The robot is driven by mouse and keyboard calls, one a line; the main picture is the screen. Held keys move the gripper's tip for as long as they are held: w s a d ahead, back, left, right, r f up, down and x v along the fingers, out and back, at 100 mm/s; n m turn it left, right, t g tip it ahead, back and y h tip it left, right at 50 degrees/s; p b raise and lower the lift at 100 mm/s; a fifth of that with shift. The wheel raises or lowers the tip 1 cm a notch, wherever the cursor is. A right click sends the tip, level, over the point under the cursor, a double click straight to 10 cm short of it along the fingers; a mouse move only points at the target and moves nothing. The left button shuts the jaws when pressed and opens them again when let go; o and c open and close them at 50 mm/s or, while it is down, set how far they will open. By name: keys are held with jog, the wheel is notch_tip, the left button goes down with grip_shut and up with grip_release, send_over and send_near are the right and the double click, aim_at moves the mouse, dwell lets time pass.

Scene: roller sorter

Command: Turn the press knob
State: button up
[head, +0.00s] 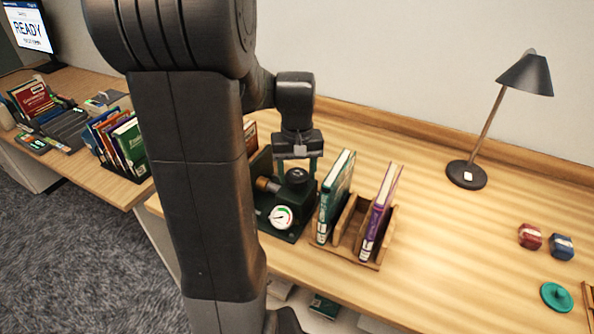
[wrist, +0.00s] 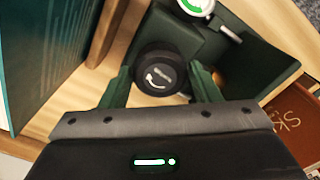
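The press (head: 290,235) is a dark green machine on the desk with a white round gauge (head: 282,217) and a brass cylinder (head: 267,185) at its side. Its round black knob (head: 297,176) has a white curved arrow on top, clear in the wrist view (wrist: 158,78). My gripper (head: 297,164) points down over the knob. In the wrist view, its green fingers (wrist: 161,82) stand apart, one on each side of the knob, with narrow gaps showing. I cannot tell how far down the knob the fingertips reach.
A wooden book rack (head: 350,236) with a teal book (head: 336,196) and a purple book (head: 378,213) stands close right of the press. A black lamp (head: 467,175), red and blue pieces and a green disc (head: 556,296) lie farther right. My arm hides part of the desk.

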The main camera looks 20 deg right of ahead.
aim_at(297, 174)
jog(key=shift+o, duration=1.3)
notch_tip(297, 174, up, 14)
jog(key=shift+f, duration=0.15)
notch_tip(297, 174, down, 14)
jog(key=shift+r, duration=0.1)
dwell(0.4)
